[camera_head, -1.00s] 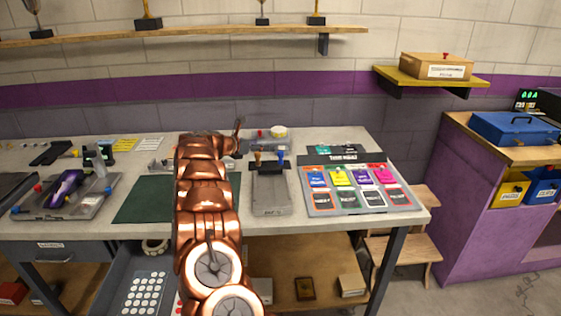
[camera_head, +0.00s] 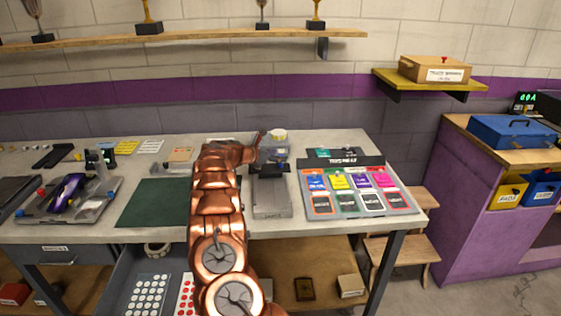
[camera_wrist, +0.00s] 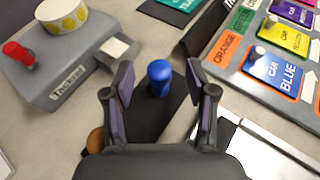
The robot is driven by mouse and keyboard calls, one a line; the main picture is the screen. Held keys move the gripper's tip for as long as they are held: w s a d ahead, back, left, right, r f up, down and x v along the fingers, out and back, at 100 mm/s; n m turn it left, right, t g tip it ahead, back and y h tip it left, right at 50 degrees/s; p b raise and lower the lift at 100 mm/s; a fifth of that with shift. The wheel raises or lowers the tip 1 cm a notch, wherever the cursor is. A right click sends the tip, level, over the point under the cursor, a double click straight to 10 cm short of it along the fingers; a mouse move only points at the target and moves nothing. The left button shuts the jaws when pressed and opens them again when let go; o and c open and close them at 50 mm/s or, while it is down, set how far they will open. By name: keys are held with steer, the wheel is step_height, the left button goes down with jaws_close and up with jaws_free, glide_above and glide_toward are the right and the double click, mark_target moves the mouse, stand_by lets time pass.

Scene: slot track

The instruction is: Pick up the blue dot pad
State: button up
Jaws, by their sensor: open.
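The blue dot pad (camera_wrist: 158,79) shows in the wrist view as a small blue rounded knob standing at the dark holder (camera_wrist: 150,118). My gripper (camera_wrist: 159,70) is open, with one finger on each side of the blue knob in that view. I see no clear contact, and the height gap is hard to tell. In the head view my gripper (camera_head: 272,160) is over the back of the grey stand (camera_head: 271,205), and the blue knob is hidden there.
A grey tape dispenser (camera_wrist: 75,65) with a yellow-spotted roll stands left of the holder. The car board (camera_head: 360,190) with coloured cards lies to the right. A brown piece (camera_wrist: 95,140) is partly hidden under the left finger. A green mat (camera_head: 160,203) lies left.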

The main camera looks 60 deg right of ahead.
steer(key=shift+p+x, duration=0.3)
steer(key=shift+x, duration=0.85)
steer(key=shift+r, duration=0.1)
jaws_close()
